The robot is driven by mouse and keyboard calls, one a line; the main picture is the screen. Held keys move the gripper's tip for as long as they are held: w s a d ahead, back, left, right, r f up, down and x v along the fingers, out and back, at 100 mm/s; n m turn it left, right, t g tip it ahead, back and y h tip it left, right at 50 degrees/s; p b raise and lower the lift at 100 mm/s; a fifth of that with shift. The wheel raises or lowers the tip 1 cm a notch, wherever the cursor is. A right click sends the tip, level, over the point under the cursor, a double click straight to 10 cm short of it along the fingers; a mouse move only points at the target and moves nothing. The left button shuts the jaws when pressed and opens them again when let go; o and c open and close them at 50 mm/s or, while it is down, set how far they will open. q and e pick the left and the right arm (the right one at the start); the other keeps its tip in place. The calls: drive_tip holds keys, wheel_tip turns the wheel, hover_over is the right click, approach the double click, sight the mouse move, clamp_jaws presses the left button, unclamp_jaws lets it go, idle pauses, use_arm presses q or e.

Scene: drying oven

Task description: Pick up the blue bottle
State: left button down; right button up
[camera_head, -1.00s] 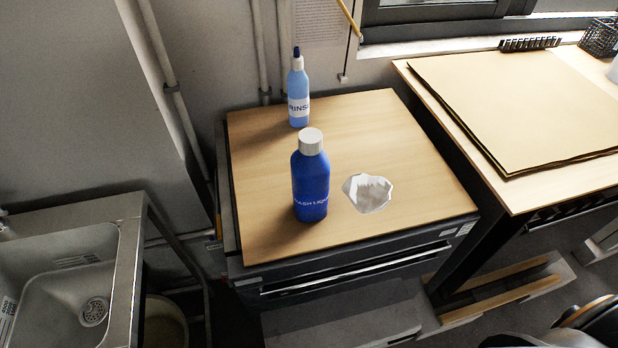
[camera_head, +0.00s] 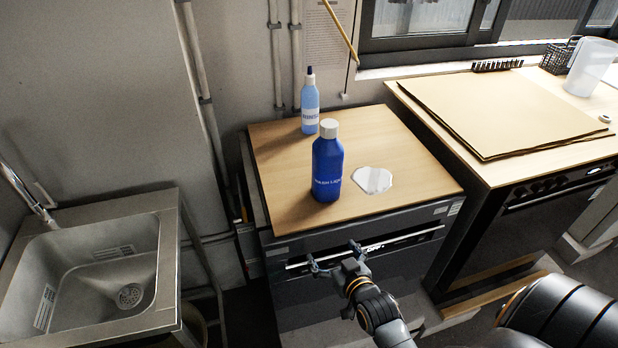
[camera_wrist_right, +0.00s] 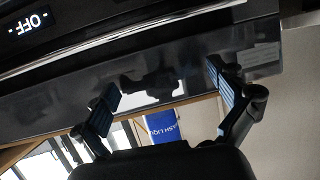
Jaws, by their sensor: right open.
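The blue bottle (camera_head: 327,168) with a white cap stands upright on the wooden top (camera_head: 285,215) of the drying oven. A lighter blue rinse bottle (camera_head: 310,108) stands behind it. My right gripper (camera_head: 334,256) is open and empty in front of the oven's front panel, below and in front of the blue bottle. In the right wrist view, my open fingers (camera_wrist_right: 163,108) face the dark panel, and part of the blue bottle (camera_wrist_right: 165,130) shows between them, low in the picture. My left gripper is not in view.
A crumpled white piece (camera_head: 373,180) lies right of the blue bottle. A metal sink (camera_head: 165,280) stands at the left. Another bench (camera_head: 480,170) with brown sheets (camera_head: 520,105) is at the right. The oven's display (camera_wrist_right: 28,22) reads OFF.

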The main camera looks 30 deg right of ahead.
sight(333, 178)
drive_tip(key=w+d+r+m+t+h, duration=0.15)
drive_tip(key=d+r+t, duration=0.25)
drive_tip(key=r, duration=1)
drive_tip(key=shift+h, duration=0.25)
drive_tip(key=p+x, duration=0.1)
drive_tip(key=x, duration=0.5)
drive_tip(key=shift+w+d+f, duration=0.1)
drive_tip(key=shift+w+d, duration=0.1)
drive_tip(key=shift+w, duration=0.15)
drive_tip(key=shift+w+d, duration=0.1)
drive_tip(key=shift+w, duration=0.45)
drive_tip(key=shift+w+p, duration=0.25)
drive_tip(key=shift+p, duration=0.15)
drive_tip(key=p+x, duration=0.1)
drive_tip(key=x, duration=0.4)
drive_tip(key=shift+s, duration=0.1)
drive_tip(key=shift+c, duration=1.3)
drive_tip(key=c, duration=1.4)
drive_tip(key=shift+r, duration=0.3)
drive_tip(key=shift+c, duration=1.1)
